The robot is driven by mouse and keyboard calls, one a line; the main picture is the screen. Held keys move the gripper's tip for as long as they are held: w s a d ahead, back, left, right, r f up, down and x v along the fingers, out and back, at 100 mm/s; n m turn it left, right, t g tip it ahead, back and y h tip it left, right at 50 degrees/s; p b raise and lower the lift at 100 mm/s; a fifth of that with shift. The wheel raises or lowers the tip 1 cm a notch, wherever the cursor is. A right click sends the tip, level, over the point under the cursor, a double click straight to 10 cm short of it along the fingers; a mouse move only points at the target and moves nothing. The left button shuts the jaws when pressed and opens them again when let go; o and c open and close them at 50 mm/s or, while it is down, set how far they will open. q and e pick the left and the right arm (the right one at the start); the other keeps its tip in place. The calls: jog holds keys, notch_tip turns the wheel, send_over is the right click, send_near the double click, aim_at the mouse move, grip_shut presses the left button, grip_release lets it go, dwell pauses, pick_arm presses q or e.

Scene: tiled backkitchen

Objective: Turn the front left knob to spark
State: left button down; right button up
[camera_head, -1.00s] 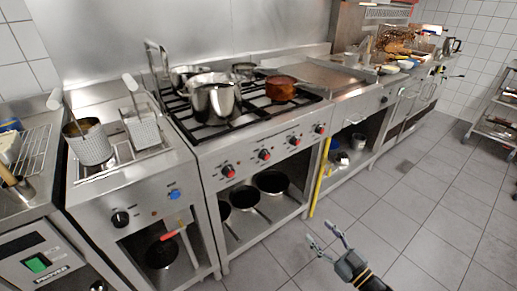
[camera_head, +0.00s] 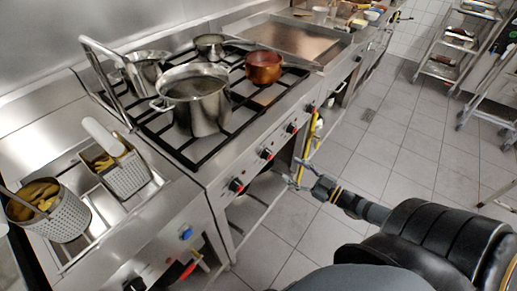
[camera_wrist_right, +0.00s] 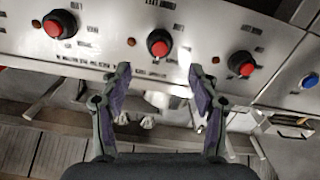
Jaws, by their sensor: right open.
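The stove's front panel carries a row of black knobs with red caps. The leftmost knob (camera_head: 237,186) shows in the head view, with a second knob (camera_head: 267,154) to its right. My right gripper (camera_head: 294,171) is open and empty in front of the panel, near these two knobs. The right wrist view shows the panel turned round, so the leftmost knob (camera_wrist_right: 241,63) lies at right there. In that view the second knob (camera_wrist_right: 159,42) lies beyond and between the spread fingertips (camera_wrist_right: 159,72), apart from them. My left gripper is not in view.
A steel pot (camera_head: 196,100) and a copper pan (camera_head: 263,68) stand on the stove grates. A fryer with baskets (camera_head: 122,172) adjoins at left, with a blue button (camera_head: 186,233). Tiled floor (camera_head: 385,150) is open to the right of the stove.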

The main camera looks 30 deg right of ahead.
aim_at(272, 157)
jog(key=b+x, duration=0.5)
jog(key=x, duration=0.4)
jog(key=shift+w+a+b, duration=0.1)
jog(key=shift+w+b, duration=0.25)
jog(key=shift+b, duration=0.05)
jog(key=shift+r, duration=0.1)
jog(key=shift+c, duration=0.2)
jog(key=c, duration=1.1)
jog(key=shift+c, duration=0.2)
